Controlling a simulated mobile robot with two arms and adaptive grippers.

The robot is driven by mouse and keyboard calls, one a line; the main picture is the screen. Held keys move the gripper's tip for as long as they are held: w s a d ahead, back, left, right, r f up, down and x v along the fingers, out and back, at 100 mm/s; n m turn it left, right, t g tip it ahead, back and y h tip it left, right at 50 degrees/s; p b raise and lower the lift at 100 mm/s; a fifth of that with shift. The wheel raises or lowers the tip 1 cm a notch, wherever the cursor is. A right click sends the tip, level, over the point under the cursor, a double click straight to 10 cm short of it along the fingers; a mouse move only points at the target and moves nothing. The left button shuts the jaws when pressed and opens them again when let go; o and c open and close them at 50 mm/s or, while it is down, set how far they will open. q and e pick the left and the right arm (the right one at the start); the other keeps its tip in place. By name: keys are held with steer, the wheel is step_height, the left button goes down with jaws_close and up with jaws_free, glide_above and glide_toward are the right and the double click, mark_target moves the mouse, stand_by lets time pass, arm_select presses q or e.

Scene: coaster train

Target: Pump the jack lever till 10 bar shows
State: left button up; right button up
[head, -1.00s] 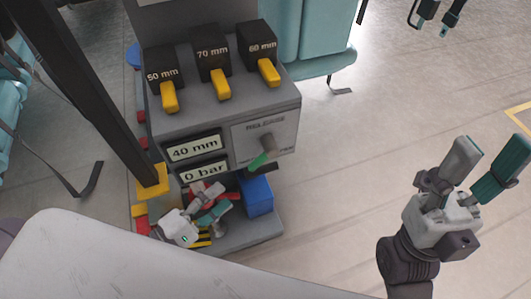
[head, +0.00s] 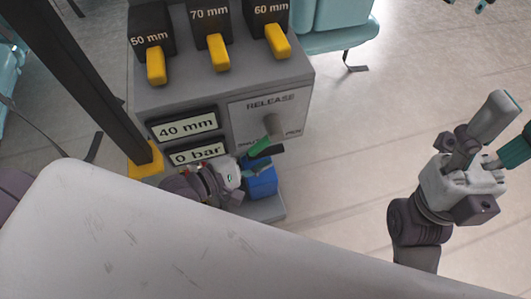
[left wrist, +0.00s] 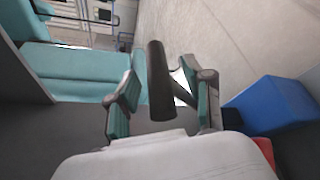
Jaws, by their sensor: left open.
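The grey jack console shows "40 mm" on its upper display (head: 184,126) and "0 bar" on the lower display (head: 198,153). A dark bar, apparently the lever's grip (head: 268,152), sticks out above the blue block (head: 262,182). My left gripper (head: 254,165) is at this bar, partly hidden by its own wrist. In the left wrist view the dark bar (left wrist: 160,82) stands between the two open fingers (left wrist: 163,103); contact cannot be told. My right gripper (head: 506,132) is open and empty at the right, away from the console.
Yellow levers marked 50 mm (head: 156,66), 70 mm (head: 218,52) and 60 mm (head: 278,41) line the console top. A dark post stands at left. The floor at right is clear.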

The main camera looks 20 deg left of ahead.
arm_select(q)
steer(key=shift+x, duration=0.75)
jaws_close()
